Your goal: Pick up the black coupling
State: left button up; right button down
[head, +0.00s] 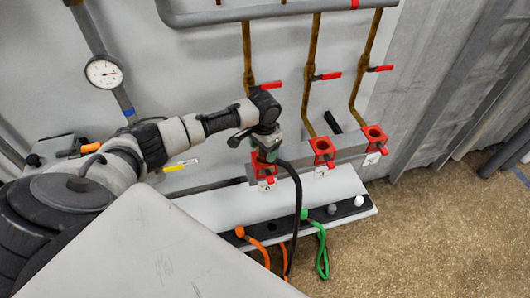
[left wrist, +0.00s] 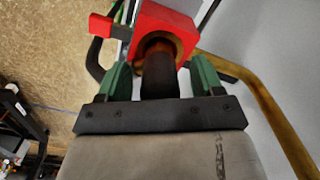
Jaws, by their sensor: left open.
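The black coupling (left wrist: 160,76) is a dark cylinder in the left wrist view, its far end at the round opening of a red socket (left wrist: 165,22). I cannot tell how deep it sits. My left gripper (left wrist: 160,84) is open, with a green finger on each side of the coupling and small gaps visible. In the head view my left gripper (head: 267,150) is at the leftmost red socket (head: 262,172) and hides the coupling. A black hose (head: 297,195) runs from there down past the rail. My right gripper is not in view.
Two more red sockets, the middle (head: 322,147) and right one (head: 374,136), sit on the grey bar. Brass pipes with red-handled valves (head: 328,76) rise above. A black rail (head: 272,227) below holds orange, green, grey and white couplings. The floor at right is clear.

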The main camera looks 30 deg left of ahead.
pick_arm(q)
jog(key=c, duration=1.2)
jog(key=shift+o, duration=0.2)
jog(key=shift+r, duration=0.1)
